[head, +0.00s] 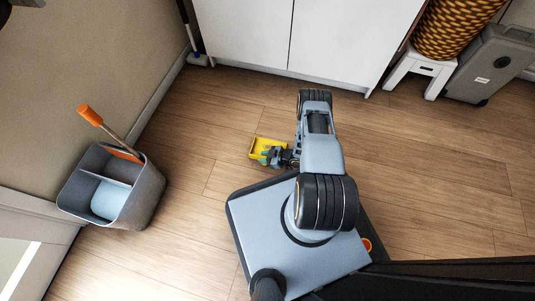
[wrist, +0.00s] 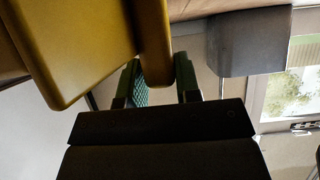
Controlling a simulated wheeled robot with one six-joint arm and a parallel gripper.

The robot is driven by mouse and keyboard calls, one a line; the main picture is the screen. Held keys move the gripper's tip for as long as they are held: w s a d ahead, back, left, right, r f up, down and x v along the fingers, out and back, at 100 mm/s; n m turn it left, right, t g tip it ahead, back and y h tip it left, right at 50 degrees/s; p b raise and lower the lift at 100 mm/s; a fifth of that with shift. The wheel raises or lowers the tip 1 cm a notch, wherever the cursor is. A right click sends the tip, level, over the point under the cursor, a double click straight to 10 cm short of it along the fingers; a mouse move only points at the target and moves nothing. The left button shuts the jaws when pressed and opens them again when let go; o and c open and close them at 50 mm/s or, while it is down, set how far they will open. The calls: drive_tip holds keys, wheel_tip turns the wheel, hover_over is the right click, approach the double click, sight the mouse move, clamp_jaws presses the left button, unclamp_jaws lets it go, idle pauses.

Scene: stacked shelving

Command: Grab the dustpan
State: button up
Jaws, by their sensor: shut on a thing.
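The yellow dustpan (head: 259,146) is in the middle of the head view, over the wooden floor at the end of my arm. My gripper (head: 271,156) is at its near right side and hides part of it. In the wrist view the dustpan (wrist: 75,45) fills the upper left, close to the camera. A narrow yellow part of it runs down between the two fingers of my gripper (wrist: 158,75), which are shut on it. Whether the dustpan touches the floor cannot be told.
A grey divided bucket (head: 145,196) with an orange-handled tool (head: 92,116) stands at left. White cabinets (head: 290,40) line the back. A white stool (head: 421,69) and a grey case (head: 490,67) stand at upper right. The floor around the dustpan is clear.

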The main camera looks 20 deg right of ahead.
clamp_jaws()
drive_tip(key=shift+r, duration=0.15)
